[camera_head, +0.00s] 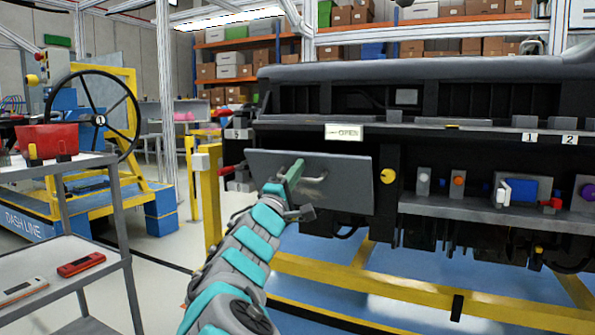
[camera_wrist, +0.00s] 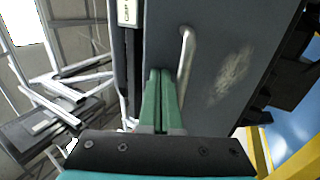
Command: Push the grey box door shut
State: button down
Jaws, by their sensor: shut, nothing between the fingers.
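The grey box door (camera_head: 345,185) is a flat dark-grey panel on the front of the dashboard module, under a white "OPEN" label (camera_head: 344,132). A pale bar handle (camera_head: 316,178) stands out from it. My gripper (camera_head: 297,168) is in front of the door, with its green fingers together and empty, beside the handle. In the wrist view, the fingertips (camera_wrist: 160,74) lie just left of the handle (camera_wrist: 187,55), over the door face (camera_wrist: 225,60), which has a pale scuffed patch. I cannot tell whether they touch the door, or how far it stands open.
A yellow knob (camera_head: 388,176) is right of the door, and a grey shelf (camera_head: 470,207) with small coloured parts runs further right. A grey cart (camera_head: 60,250) with a red bin (camera_head: 45,140) and a steering wheel (camera_head: 92,118) are at left. Yellow rails (camera_head: 345,280) run below the module.

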aim_at(301, 157)
jog(key=w+r+g+p, duration=0.1)
jog(key=p, duration=0.1)
jog(key=w+r+p, duration=0.1)
jog(key=p, duration=0.2)
jog(key=shift+d+r+g+y, duration=0.2)
jog(key=shift+d+g+y, duration=0.2)
jog(key=shift+w+d+r+g+p, duration=0.2)
jog(key=shift+w+r+g+p, duration=0.25)
jog(key=shift+p, duration=0.75)
jog(key=shift+w+d+r+g+y+p, duration=0.1)
jog(key=shift+w+d+g+y+p, duration=0.15)
jog(key=shift+w+g+p, duration=0.7)
jog(key=shift+w+d+t, duration=0.25)
jog(key=shift+w+t, duration=0.05)
jog(key=shift+w, duration=0.05)
jog(key=shift+a+r, duration=0.1)
